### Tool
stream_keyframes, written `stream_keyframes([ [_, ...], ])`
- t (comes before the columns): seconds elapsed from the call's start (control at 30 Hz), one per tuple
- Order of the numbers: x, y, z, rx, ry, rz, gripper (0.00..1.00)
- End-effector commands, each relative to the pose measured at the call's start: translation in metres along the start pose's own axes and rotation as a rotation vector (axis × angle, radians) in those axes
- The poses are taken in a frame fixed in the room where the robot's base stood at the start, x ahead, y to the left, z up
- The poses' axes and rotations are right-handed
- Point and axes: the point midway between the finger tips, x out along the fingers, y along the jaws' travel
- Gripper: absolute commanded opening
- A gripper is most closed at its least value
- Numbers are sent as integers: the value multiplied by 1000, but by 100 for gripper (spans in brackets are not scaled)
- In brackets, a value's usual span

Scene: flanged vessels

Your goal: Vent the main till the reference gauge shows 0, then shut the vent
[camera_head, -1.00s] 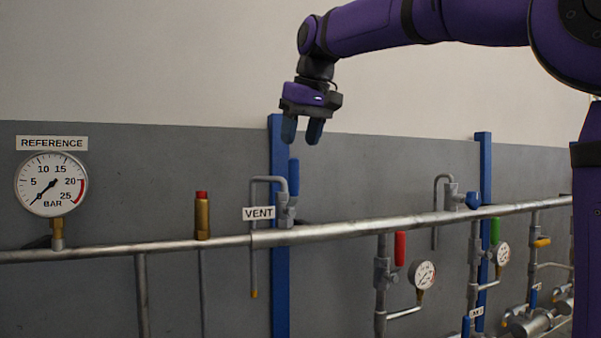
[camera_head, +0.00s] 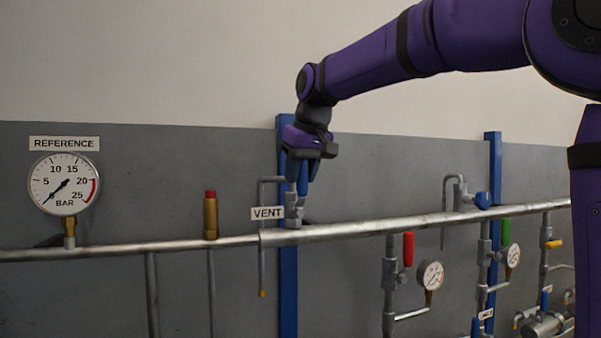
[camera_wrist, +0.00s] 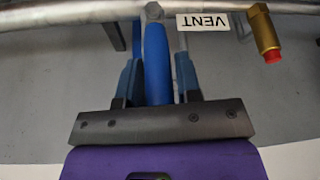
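The reference gauge (camera_head: 65,184) is at the left under its REFERENCE plate; its needle points to the lower left, at about the 0 end of the scale. The vent valve (camera_head: 294,207) stands on the main pipe (camera_head: 340,231) beside the VENT plate (camera_head: 267,213). Its blue handle (camera_head: 303,178) stands upright, in line with the valve's stem. My gripper (camera_head: 302,176) points down over the handle. In the wrist view, its two fingers (camera_wrist: 159,80) straddle the blue handle (camera_wrist: 157,65), with a narrow gap on the right side. It looks open.
A brass fitting with a red cap (camera_head: 210,215) stands on the main to the left of the vent. A blue post (camera_head: 288,290) is behind the vent. At the right are a red-handled valve (camera_head: 408,249), a small gauge (camera_head: 430,275) and another bent outlet pipe (camera_head: 445,205).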

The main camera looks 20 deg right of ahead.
Motion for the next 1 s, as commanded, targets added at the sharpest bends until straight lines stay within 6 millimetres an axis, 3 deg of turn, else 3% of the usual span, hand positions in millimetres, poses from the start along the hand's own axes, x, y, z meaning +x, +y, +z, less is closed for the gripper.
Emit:
stream_keyframes([
  [0.03,0,0,0,0,0,0,20],
  [0.13,0,0,0,0,0,0,0],
  [0.57,-1,6,1,26,13,-57,0],
  [1.0,4,36,9,159,82,-374,0],
])
